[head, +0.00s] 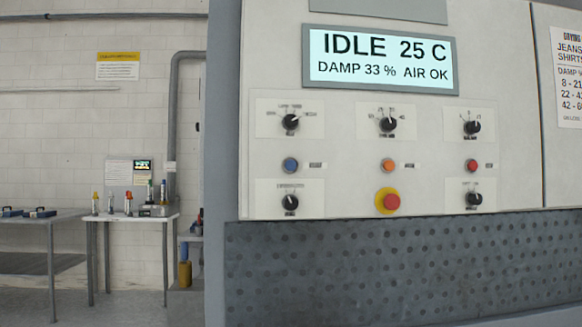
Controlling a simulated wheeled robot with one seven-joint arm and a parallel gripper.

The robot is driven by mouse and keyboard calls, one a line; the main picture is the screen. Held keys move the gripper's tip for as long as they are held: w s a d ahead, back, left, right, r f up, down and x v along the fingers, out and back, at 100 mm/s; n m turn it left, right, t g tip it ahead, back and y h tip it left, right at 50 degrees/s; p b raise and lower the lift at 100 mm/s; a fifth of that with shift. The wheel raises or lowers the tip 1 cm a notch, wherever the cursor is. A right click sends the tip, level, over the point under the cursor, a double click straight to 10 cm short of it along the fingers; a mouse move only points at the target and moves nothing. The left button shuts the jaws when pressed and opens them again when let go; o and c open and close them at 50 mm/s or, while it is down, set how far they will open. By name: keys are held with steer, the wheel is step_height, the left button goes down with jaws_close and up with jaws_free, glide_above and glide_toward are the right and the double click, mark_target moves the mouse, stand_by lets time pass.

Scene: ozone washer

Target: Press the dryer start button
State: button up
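The control panel (350,185) fills the right part of the head view. Its display (380,60) reads "IDLE 25 C, DAMP 33 %, AIR OK". A row of three buttons crosses the panel: a blue button (290,165), an orange button (388,165) and a red button (472,166). Each has a small label at its right, too small to read, so I cannot tell which one is the start button. My gripper is not in view.
Black knobs (387,124) sit above and below the buttons. A red emergency-type button on a yellow ring (381,202) is below the orange one. Perforated dark metal (400,270) lies underneath. Tables with bottles (130,221) stand far left.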

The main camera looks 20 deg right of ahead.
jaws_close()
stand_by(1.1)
